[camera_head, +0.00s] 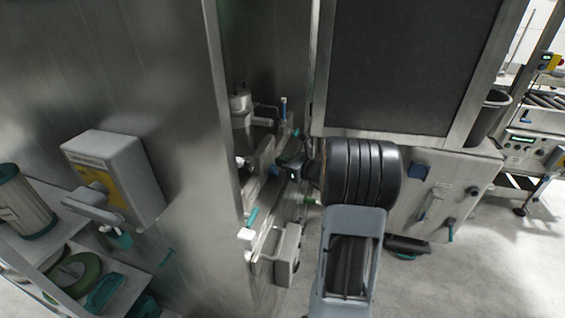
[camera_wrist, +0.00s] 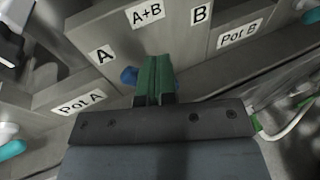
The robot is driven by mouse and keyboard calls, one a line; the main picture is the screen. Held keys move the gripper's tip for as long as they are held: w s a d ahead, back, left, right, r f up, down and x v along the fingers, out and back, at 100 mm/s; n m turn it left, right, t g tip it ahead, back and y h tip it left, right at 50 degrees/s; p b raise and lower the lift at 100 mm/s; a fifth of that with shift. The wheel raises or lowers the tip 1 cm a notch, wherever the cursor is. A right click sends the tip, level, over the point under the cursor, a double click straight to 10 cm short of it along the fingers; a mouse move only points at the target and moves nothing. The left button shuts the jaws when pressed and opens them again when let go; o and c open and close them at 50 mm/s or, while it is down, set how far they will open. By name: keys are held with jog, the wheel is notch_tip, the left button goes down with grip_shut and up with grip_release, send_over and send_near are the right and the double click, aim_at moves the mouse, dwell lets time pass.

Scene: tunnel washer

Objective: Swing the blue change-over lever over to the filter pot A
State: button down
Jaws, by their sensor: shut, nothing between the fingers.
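The blue change-over lever (camera_wrist: 128,76) shows in the wrist view as a blue end just left of my green fingers, with a little blue at their right. Most of it is hidden behind the fingers. My gripper (camera_wrist: 156,68) is shut with nothing between its fingers, right by the lever and below the "A+B" label (camera_wrist: 146,14). I cannot tell whether they touch. The "A" label (camera_wrist: 102,54) is to the left and the "B" label (camera_wrist: 199,14) to the right. The "Pot A" plate (camera_wrist: 80,102) is at the left.
The "Pot B" plate (camera_wrist: 239,32) is at the right in the wrist view. In the head view a steel wall (camera_head: 232,150) stands left of my arm and a dark panel (camera_head: 405,65) behind it. A teal-handled valve (camera_head: 251,218) sits low beside the narrow gap.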

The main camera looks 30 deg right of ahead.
jog(key=shift+s+a+f+b, duration=0.25)
jog(key=shift+s+a+b, duration=0.1)
jog(key=shift+s+a, duration=0.15)
dwell(0.3)
jog(key=shift+a+r, duration=0.1)
jog(key=shift+a, duration=0.05)
jog(key=shift+s+a+r, duration=0.15)
jog(key=shift+s+a, duration=0.15)
dwell(0.3)
jog(key=p+v, duration=0.2)
jog(key=v, duration=0.8)
dwell(0.5)
